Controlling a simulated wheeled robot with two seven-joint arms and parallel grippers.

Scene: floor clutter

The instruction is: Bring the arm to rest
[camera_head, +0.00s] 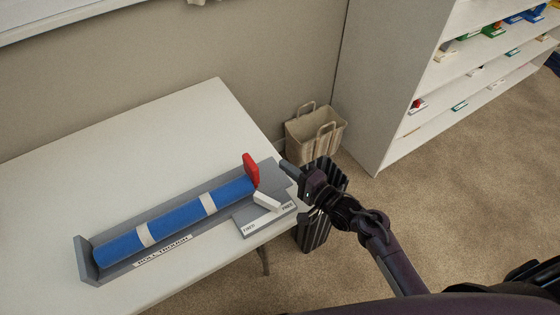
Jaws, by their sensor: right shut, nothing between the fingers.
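My right gripper (289,168) is at the right end of the grey trough on the table, just right of the red upright piece. Its fingers are shut and hold nothing. My right arm (390,255) reaches in from the lower right, held out over the table's right edge. My left gripper does not show in the head view.
A white table (130,143) bears a grey trough (88,265) with a blue roll (180,216), a red piece (251,169) and a white lever (267,201). A beige bag (305,143) stands by the wall. White shelves (385,85) stand right; carpet (450,190) is open.

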